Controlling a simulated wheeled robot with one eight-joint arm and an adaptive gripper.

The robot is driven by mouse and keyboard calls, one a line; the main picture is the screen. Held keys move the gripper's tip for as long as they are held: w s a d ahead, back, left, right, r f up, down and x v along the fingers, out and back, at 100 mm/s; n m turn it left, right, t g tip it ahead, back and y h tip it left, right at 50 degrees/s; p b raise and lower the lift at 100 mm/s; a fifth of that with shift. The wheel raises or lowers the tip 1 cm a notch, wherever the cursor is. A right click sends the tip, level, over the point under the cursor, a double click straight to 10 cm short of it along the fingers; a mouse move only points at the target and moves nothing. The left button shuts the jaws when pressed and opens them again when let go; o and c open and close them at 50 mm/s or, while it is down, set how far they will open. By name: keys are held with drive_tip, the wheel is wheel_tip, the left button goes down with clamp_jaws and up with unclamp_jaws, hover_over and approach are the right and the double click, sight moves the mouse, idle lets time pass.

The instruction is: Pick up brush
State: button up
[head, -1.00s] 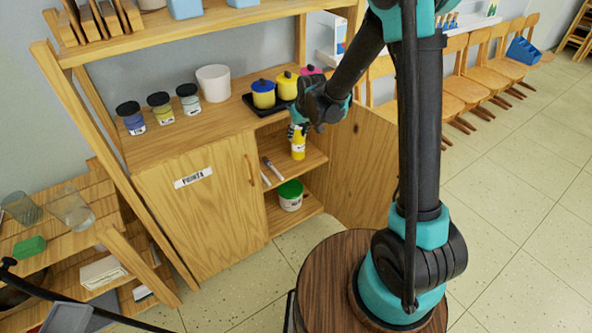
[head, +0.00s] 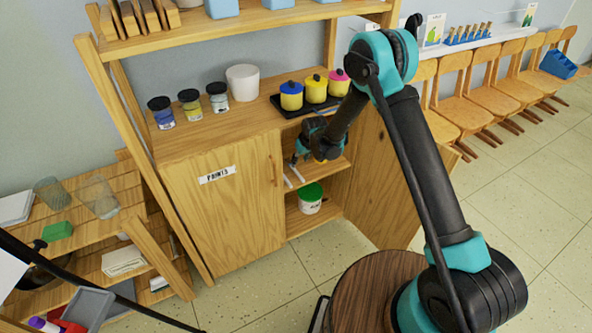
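Two thin pale sticks, which look like brushes, lie on the open cabinet's upper inner shelf; one is the left stick (head: 287,182), the other the right stick (head: 297,172). They are too small to tell apart. My gripper (head: 297,157) is inside the cabinet opening, just above and behind the right stick. It points down and left, and I cannot tell whether it touches a stick. The fingers are small and dark, so their opening is unclear. The yellow bottle on that shelf is hidden behind my gripper and wrist.
The paint cabinet (head: 228,215) has its right door (head: 385,185) swung open. A green-lidded tub (head: 311,199) stands on the lower shelf. Jars, a white pot (head: 242,83) and a black tray (head: 290,112) with lidded pots stand on top. Chairs line the right wall; the right floor is clear.

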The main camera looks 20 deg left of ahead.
hover_over(296, 171)
drive_tip(key=s+d, duration=0.2)
wheel_tip(296, 171, down, 5)
drive_tip(key=shift+a+r, duration=0.1)
drive_tip(key=shift+x, duration=2.75)
drive_tip(key=shift+w+d, duration=0.2)
drive_tip(key=shift+d, duration=0.05)
clamp_jaws()
